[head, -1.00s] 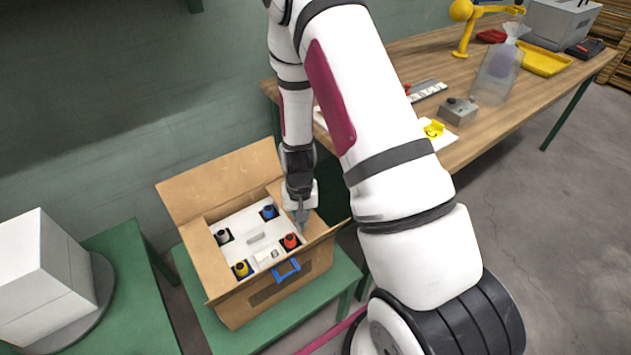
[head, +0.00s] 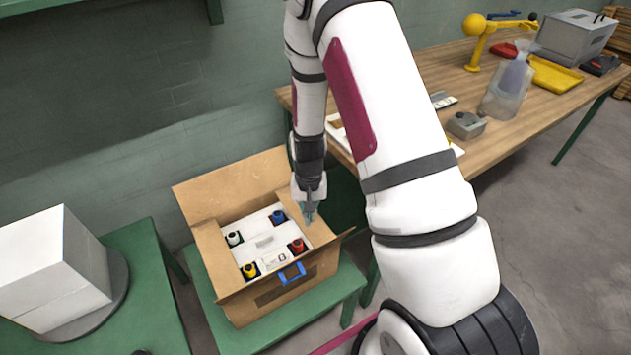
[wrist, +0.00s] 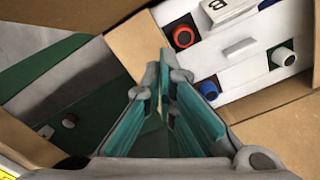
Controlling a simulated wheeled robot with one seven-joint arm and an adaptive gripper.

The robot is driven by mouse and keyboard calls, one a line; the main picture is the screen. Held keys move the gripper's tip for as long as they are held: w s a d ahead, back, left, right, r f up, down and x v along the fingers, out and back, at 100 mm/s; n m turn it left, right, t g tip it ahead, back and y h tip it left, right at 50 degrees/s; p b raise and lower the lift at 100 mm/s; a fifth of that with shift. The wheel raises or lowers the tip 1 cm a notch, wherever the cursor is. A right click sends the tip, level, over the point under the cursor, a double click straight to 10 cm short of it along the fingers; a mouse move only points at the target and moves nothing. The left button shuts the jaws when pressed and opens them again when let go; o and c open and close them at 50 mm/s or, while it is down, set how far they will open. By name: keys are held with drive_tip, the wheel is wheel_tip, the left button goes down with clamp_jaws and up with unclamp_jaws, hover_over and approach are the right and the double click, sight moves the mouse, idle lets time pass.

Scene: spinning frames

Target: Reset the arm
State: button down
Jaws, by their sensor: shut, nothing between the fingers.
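My gripper (head: 309,212) hangs from my white arm over the right side of an open cardboard box (head: 210,262). In the wrist view my gripper (wrist: 163,75) has its teal-lined fingers together at the tips with nothing between them. The box flap (wrist: 72,30) shows behind the fingers in that view. My fingers are apart from these bottles.
The box stands on a green bench (head: 345,285). A white box (head: 50,265) sits on a round grey base at left.

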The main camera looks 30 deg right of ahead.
drive_tip(key=s+a+r+n+t, duration=0.1)
drive_tip(key=s+a+r, duration=0.1)
drive_tip(key=r, duration=1)
drive_tip(key=s+a+r+n+t, duration=0.1)
drive_tip(key=s+a+r+n, duration=0.1)
drive_tip(key=r, duration=0.9)
drive_tip(key=s+a+r+n+t, duration=0.2)
drive_tip(key=s+a+r, duration=0.1)
drive_tip(key=s+r, duration=1.1)
drive_tip(key=s, duration=0.4)
drive_tip(key=shift+n, duration=0.3)
